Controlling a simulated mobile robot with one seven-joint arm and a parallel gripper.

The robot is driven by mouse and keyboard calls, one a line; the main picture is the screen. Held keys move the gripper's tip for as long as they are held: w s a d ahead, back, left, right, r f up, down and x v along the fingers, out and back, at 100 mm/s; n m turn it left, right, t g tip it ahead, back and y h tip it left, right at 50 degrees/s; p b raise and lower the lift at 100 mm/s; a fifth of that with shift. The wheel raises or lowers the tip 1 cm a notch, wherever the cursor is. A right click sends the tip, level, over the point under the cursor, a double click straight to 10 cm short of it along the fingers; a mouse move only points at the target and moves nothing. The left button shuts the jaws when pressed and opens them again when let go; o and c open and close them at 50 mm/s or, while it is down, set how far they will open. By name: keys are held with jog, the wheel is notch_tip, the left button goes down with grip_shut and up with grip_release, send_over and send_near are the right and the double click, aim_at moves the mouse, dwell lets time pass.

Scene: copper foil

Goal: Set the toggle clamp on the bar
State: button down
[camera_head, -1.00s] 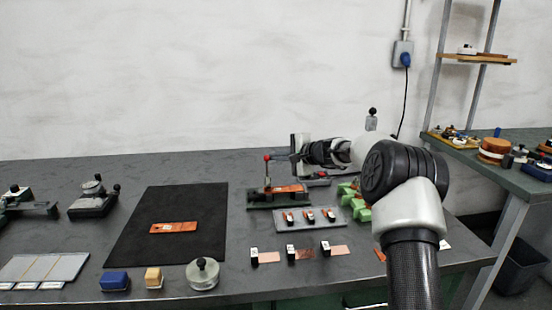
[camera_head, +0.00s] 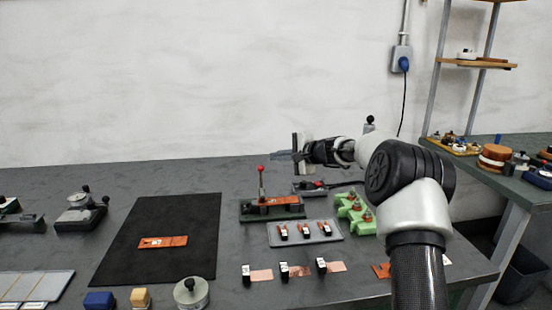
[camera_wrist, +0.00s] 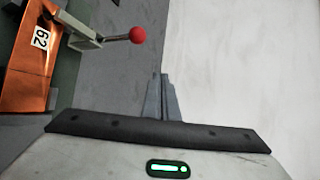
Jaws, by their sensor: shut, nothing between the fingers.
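The toggle clamp (camera_head: 261,184) stands on a dark green fixture (camera_head: 247,213) near the bench middle. Its lever points up and ends in a red ball (camera_head: 260,168). An orange copper bar (camera_head: 284,200) lies in the fixture. The wrist view shows the bar (camera_wrist: 24,80) with a "62" label, and the red ball (camera_wrist: 138,35) on its grey lever. I cannot tell whether the clamp's pad presses on the bar. My gripper (camera_head: 274,155) is shut and empty, just above and right of the ball. Its fingertips (camera_wrist: 161,78) show apart from the ball.
A grey tray (camera_head: 275,240) with several small clips lies in front of the fixture. Green blocks (camera_head: 355,212) and a grey device (camera_head: 318,188) stand to the right. A black mat (camera_head: 180,210) with another copper strip (camera_head: 163,242) lies left. The wall is behind.

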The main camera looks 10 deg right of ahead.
jog(key=s+d+f, duration=0.1)
jog(key=s, duration=0.1)
jog(key=s+d, duration=0.2)
jog(key=s, duration=0.1)
jog(key=s+d+f, duration=0.1)
jog(key=s+d, duration=0.1)
jog(key=s, duration=0.1)
jog(key=shift+f+b, duration=0.3)
